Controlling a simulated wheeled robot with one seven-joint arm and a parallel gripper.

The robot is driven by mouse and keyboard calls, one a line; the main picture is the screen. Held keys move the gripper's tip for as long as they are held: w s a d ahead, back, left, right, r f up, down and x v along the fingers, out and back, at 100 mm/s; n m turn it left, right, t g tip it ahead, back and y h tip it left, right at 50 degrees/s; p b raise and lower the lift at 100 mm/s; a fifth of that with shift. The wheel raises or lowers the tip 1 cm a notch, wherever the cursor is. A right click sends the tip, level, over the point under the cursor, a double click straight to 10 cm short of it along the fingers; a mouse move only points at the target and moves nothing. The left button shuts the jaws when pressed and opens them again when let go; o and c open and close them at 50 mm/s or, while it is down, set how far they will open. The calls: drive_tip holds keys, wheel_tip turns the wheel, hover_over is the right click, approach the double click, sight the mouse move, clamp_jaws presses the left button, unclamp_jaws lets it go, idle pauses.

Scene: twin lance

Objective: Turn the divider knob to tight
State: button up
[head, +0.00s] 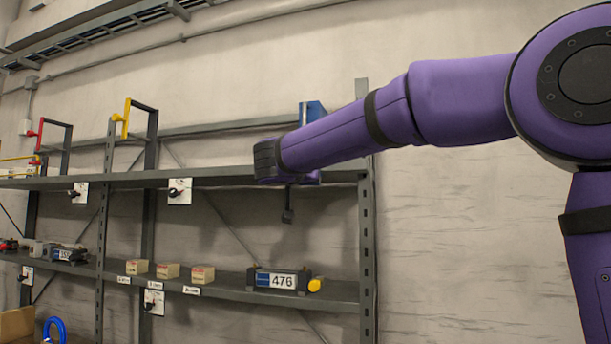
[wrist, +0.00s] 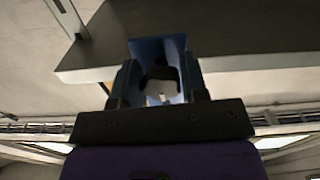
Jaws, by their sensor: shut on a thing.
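In the wrist view my gripper (wrist: 160,76) is shut, with a dark, rounded knob (wrist: 158,73) between its two fingers. A pale patch shows just below the dark part. A blue housing (wrist: 150,46) stands behind the knob, against the edge of a grey shelf board (wrist: 230,35). In the head view blue parts (head: 312,111) show above and below the upper shelf, near its right end, partly behind my purple arm. My gripper's fingers and the held knob are hidden there by the arm. No tight mark or knob setting is readable.
Black-handled switches on white plates (head: 180,191) sit on the upper shelf edge to the left. The lower shelf (head: 335,296) bears cream boxes (head: 168,271) and a unit labelled 476 (head: 277,281). Yellow (head: 126,118) and red levers stand above at left. Open wall lies right of the rack.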

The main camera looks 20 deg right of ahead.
drive_tip(key=shift+f+m, duration=0.15)
drive_tip(key=shift+m, duration=0.25)
drive_tip(key=o, duration=0.9)
drive_tip(key=v, duration=1)
drive_tip(key=shift+s+a, duration=0.25)
drive_tip(key=shift+s, duration=0.05)
